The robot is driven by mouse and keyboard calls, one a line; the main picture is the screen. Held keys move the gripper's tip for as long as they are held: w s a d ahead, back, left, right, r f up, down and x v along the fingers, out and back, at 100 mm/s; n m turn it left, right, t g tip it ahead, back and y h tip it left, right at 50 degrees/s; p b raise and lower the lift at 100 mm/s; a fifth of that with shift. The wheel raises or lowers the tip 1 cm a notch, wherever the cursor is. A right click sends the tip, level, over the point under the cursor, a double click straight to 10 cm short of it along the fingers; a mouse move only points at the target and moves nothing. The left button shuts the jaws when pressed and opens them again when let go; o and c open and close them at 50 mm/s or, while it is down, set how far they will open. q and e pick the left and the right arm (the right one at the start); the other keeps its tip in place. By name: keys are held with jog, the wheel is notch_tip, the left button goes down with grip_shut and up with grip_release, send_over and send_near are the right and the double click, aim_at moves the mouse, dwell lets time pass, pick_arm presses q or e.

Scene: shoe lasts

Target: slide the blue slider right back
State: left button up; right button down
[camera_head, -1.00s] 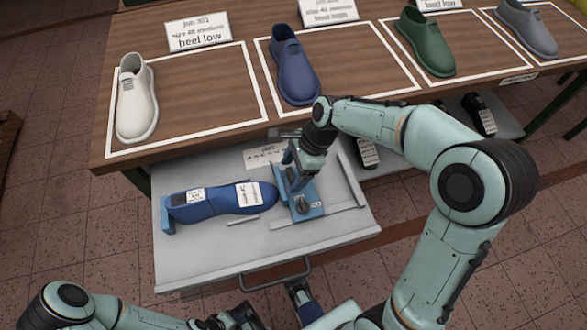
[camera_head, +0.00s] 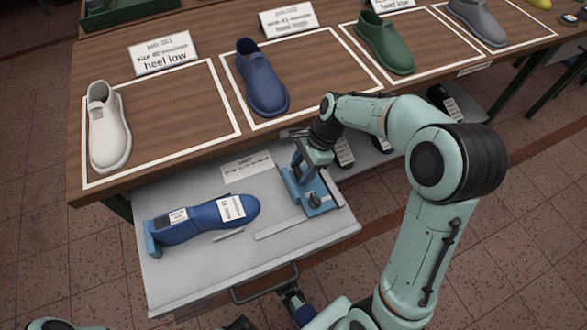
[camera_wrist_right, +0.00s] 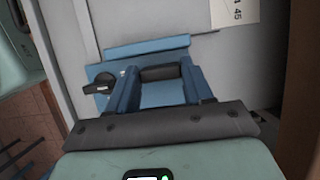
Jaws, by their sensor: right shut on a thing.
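The blue slider (camera_head: 319,192) stands in the right part of the open grey drawer (camera_head: 190,272). It is a blue block with a dark knob on top. My right gripper (camera_head: 304,172) is shut on it from above. In the right wrist view the slider's blue plate (camera_wrist_right: 147,47) shows beyond the fingers, with the dark knob (camera_wrist_right: 98,85) to the left. A blue shoe last (camera_head: 205,218) with white labels lies left of the slider, with a gap between its toe and the slider.
A blue end stop (camera_head: 152,240) is at the last's left end. A white card (camera_head: 246,167) lies at the drawer's back. The wooden table (camera_head: 180,105) above carries several lasts in white frames. The drawer handle (camera_head: 265,284) is at the front.

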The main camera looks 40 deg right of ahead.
jog(key=shift+d, duration=0.25)
jog(key=shift+c, duration=2.2)
grip_release()
jog(key=shift+s, duration=0.1)
jog(key=p+v, duration=0.2)
jog(key=v, duration=1.1)
jog(key=shift+r+p, duration=0.2)
jog(key=shift+p, duration=0.15)
